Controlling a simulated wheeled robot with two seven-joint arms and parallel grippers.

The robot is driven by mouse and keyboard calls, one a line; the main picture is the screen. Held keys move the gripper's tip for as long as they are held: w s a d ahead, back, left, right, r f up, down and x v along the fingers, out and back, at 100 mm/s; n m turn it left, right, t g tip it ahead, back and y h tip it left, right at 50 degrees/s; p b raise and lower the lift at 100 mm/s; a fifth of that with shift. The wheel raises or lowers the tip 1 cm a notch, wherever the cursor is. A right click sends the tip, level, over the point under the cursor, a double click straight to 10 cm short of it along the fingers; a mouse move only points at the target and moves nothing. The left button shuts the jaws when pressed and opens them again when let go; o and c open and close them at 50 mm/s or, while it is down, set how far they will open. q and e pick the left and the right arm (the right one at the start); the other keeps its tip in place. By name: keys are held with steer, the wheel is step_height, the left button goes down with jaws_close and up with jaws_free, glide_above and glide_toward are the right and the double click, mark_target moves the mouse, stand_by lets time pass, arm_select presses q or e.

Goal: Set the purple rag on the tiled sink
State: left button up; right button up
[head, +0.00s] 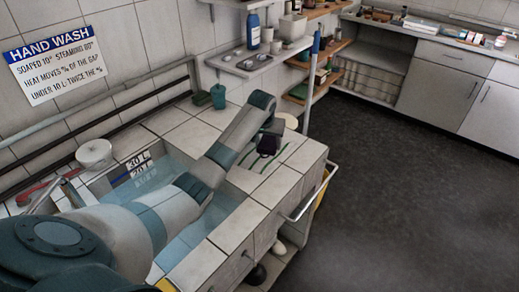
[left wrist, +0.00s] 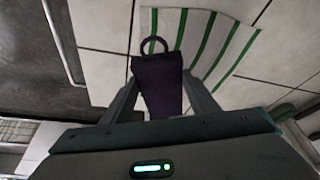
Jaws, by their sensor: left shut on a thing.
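The purple rag (head: 269,143) is a small dark purple cloth at the right part of the tiled sink top (head: 235,226). In the left wrist view the rag (left wrist: 158,82) sits between both fingers, with a dark ring loop at its far end. My left gripper (head: 271,131) is shut on it, above the tiles by a white cloth with green stripes (left wrist: 205,42). I cannot tell whether the rag touches the surface below. My right gripper is not in view.
The water-filled basin (head: 222,207) lies under my left arm. Green cups (head: 218,96) and a white round pot (head: 94,153) stand along the back. A metal rail (head: 312,196) runs along the sink's right side. Shelves with bottles (head: 253,30) hang behind.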

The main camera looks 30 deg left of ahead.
mark_target(259, 145)
arm_select(q)
steer(key=a, duration=0.1)
steer(key=a+f, duration=0.2)
steer(key=shift+s+a+p, duration=0.15)
steer(key=shift+s+p, duration=0.15)
steer(key=shift+f, duration=0.1)
steer(key=shift+f, duration=0.25)
step_height(259, 145, down, 3)
steer(key=shift+r+p, duration=0.1)
steer(key=shift+p, duration=0.6)
steer(key=shift+f, duration=0.3)
steer(key=shift+f, duration=0.25)
steer(key=shift+s, duration=0.1)
